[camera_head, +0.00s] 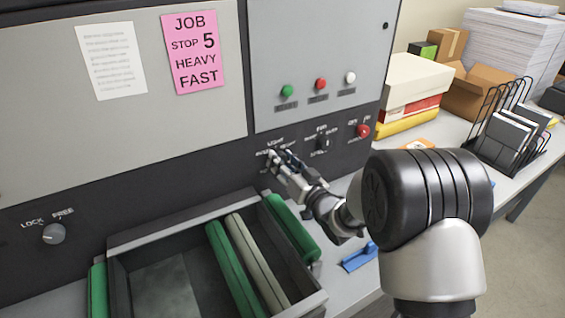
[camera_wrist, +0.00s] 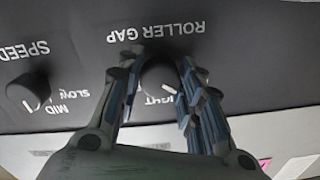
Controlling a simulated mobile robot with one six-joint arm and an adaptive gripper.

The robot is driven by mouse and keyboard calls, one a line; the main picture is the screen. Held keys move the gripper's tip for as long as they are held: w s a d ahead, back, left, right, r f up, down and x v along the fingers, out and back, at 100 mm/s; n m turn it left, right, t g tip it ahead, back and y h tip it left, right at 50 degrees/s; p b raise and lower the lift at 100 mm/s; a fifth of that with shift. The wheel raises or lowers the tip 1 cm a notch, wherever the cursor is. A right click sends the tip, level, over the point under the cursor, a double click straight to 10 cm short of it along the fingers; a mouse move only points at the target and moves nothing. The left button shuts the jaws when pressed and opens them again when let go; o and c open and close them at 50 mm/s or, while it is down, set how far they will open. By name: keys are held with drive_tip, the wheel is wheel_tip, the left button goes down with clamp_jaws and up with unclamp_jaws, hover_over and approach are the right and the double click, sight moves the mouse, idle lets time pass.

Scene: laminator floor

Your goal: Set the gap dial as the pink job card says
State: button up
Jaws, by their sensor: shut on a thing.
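The pink job card (camera_head: 195,52) on the upper panel reads JOB, STOP 5, HEAVY, FAST. The black gap dial (camera_wrist: 158,74) sits under the words ROLLER GAP, which appear upside down in the wrist view. Its white mark points down and right in that view, beside the partly covered letters IGHT. My gripper (camera_wrist: 158,62) is shut on the gap dial, one finger on each side. In the head view my gripper (camera_head: 281,160) reaches the dark panel and hides the dial and some lettering.
The speed dial (camera_wrist: 28,92) is beside the gap dial. The lock knob (camera_head: 53,234) is far left, and a red knob (camera_head: 362,131) is right. Below are an open tray (camera_head: 115,275), green rollers (camera_head: 292,228) and a blue object (camera_head: 359,256).

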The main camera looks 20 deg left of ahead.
drive_tip(key=shift+s+r+m+t+p, duration=0.15)
drive_tip(key=shift+m+p, duration=0.55)
drive_tip(key=shift+m, duration=3.05)
drive_tip(key=shift+w+f+m+t+p, duration=0.15)
drive_tip(key=shift+m+p, duration=0.55)
drive_tip(key=shift+m, duration=3.1)
drive_tip(key=shift+s+r+m+t+p, duration=0.15)
drive_tip(key=shift+m+p, duration=0.55)
drive_tip(key=shift+m, duration=3.05)
drive_tip(key=shift+t+h, duration=0.25)
drive_tip(key=shift+h, duration=0.05)
drive_tip(key=o, duration=1.1)
drive_tip(key=shift+c, duration=0.2)
